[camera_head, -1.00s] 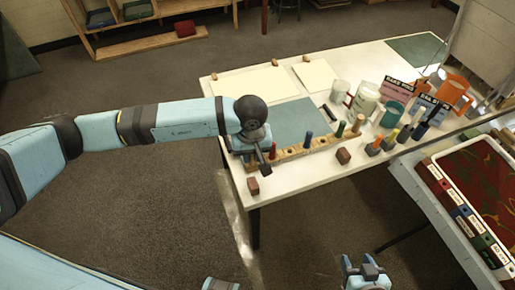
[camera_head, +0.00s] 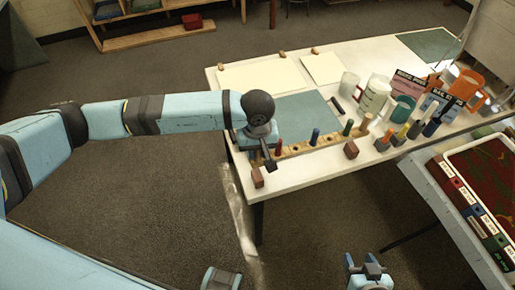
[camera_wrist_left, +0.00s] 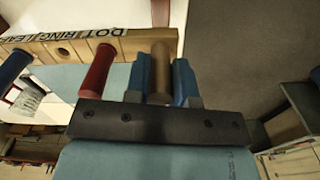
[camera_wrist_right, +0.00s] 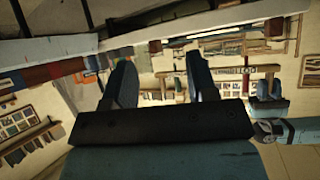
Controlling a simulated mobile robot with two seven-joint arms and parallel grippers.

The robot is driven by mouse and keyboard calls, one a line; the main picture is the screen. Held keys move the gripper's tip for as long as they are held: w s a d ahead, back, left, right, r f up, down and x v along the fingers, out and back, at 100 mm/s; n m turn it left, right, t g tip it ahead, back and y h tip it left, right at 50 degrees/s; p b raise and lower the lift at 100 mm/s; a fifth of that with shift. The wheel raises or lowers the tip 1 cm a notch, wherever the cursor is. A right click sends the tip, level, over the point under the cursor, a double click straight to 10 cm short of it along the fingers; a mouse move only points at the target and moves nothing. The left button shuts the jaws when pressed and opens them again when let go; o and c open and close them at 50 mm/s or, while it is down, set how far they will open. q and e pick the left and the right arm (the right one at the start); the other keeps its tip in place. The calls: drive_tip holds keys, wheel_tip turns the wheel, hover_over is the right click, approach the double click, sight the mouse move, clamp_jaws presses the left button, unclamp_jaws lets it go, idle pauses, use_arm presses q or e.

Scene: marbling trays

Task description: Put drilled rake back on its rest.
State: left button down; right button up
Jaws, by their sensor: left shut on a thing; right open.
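My left gripper (camera_head: 264,152) is at the left end of a wooden rack (camera_head: 330,138) on the table. In the left wrist view its fingers (camera_wrist_left: 160,80) are shut on a brown round handle (camera_wrist_left: 160,62). The lower end of that handle is hidden, so I cannot tell whether it stands in the rack. A red handle (camera_wrist_left: 98,70) stands beside the fingers, in the rack with printed labels (camera_wrist_left: 80,34). My right gripper (camera_head: 366,270) is open and empty, low in front of the table; its fingers also show in the right wrist view (camera_wrist_right: 160,82). I cannot identify the drilled rake or its rest.
The table (camera_head: 300,180) has two reddish blocks (camera_head: 258,177) (camera_head: 351,150) near its front edge. Mugs (camera_head: 374,95) and several coloured handles stand towards its right. A tray with red marbling (camera_head: 455,157) is at the right. Floor is clear in front of the table.

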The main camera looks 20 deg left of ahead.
sight(257, 164)
use_arm(q)
drive_tip(key=shift+f+b, duration=0.9)
drive_tip(key=shift+f, duration=0.3)
wheel_tip(257, 164, down, 2)
drive_tip(key=b, duration=0.2)
drive_tip(key=shift+f+b, duration=0.25)
drive_tip(key=shift+b, duration=0.05)
drive_tip(key=shift+f+b, duration=0.7)
drive_tip(key=shift+f, duration=0.25)
drive_tip(key=shift+f+b, duration=0.1)
drive_tip(key=shift+b, duration=0.25)
use_arm(e)
drive_tip(key=shift+m, duration=0.3)
drive_tip(key=f, duration=0.3)
drive_tip(key=w+f, duration=0.1)
drive_tip(key=shift+a+f, duration=0.25)
drive_tip(key=shift+a, duration=0.1)
drive_tip(key=shift+r, duration=0.1)
drive_tip(key=shift+s, duration=0.1)
use_arm(q)
drive_tip(key=c, duration=0.9)
unclamp_jaws()
use_arm(e)
drive_tip(key=shift+s+d+f, duration=0.1)
drive_tip(key=shift+s+f, duration=0.1)
drive_tip(key=shift+f, duration=0.1)
